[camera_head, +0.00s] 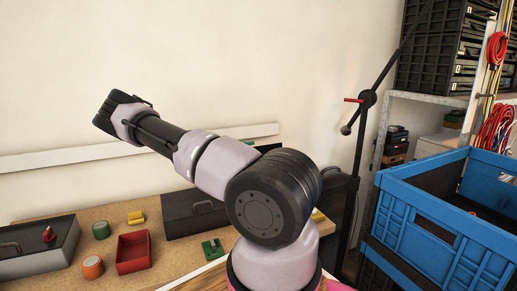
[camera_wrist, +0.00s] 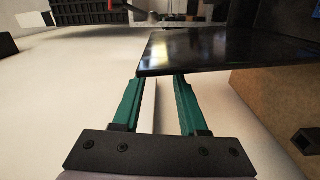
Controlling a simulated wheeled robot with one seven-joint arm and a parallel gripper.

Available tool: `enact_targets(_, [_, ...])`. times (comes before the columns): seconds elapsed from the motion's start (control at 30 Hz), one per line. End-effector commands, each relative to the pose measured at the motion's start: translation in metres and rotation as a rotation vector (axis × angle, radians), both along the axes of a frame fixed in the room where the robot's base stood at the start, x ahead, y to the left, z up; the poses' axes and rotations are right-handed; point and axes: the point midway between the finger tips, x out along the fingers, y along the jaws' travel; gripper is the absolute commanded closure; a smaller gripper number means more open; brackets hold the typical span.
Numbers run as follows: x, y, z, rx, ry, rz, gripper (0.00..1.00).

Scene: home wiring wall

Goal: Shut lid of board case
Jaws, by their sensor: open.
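A dark glossy flat panel (camera_wrist: 225,48), which looks like the lid of the board case, spans the upper right of the wrist view, with its near edge just beyond my fingertips. My gripper (camera_wrist: 157,82) is open, with its two green fingers apart and nothing seen between them. The fingertips reach the panel's near left edge; I cannot tell whether they touch it. The rest of the case is not clearly seen. In the head view my arm stretches to the upper left, and the fingers do not show.
A wooden bench (camera_head: 110,217) holds dark toolboxes (camera_head: 195,212), a red bin (camera_head: 133,252) and small coloured items. A blue crate (camera_head: 440,215) and a black stand (camera_head: 362,125) are at the right. A brown board (camera_wrist: 270,105) is at the wrist view's right.

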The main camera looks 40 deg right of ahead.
Motion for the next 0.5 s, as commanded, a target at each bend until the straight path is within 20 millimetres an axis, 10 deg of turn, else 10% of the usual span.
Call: enact_targets(0.5, [-0.012,-0.048,0.000,0.001,-0.001,0.000,0.58])
